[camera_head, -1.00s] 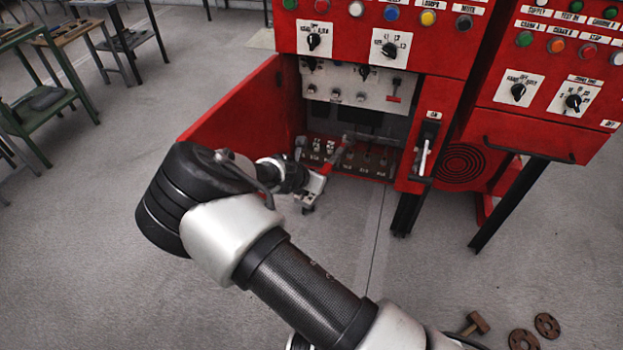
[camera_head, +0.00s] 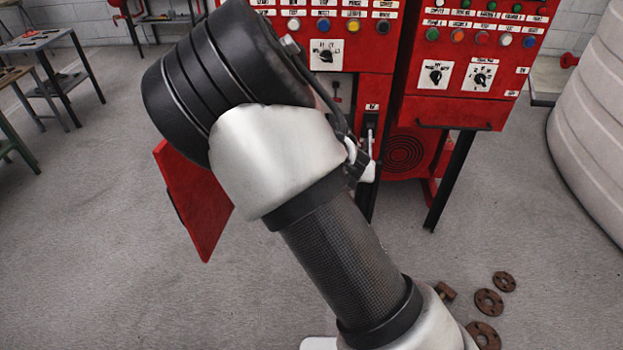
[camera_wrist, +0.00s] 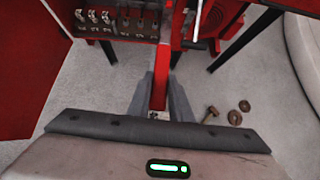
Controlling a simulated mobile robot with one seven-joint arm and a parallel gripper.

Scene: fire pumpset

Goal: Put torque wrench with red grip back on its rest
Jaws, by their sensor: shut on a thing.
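My gripper (camera_wrist: 164,84) shows in the wrist view with its two grey fingers on either side of a narrow red bar, which looks like the red grip of the torque wrench (camera_wrist: 159,92). The gripper is shut on it. The wrench's far end cannot be made out against the red cabinet behind. In the head view my arm hides the wrench and most of the gripper. I cannot pick out the wrench's rest in either view.
The red control cabinet (camera_head: 385,85) stands ahead with its lower door (camera_head: 195,200) swung open at the left. A row of levers (camera_wrist: 105,17) shows inside it in the wrist view. Brown flanges (camera_head: 489,302) lie on the floor. A large pale tank (camera_head: 595,120) stands at the right.

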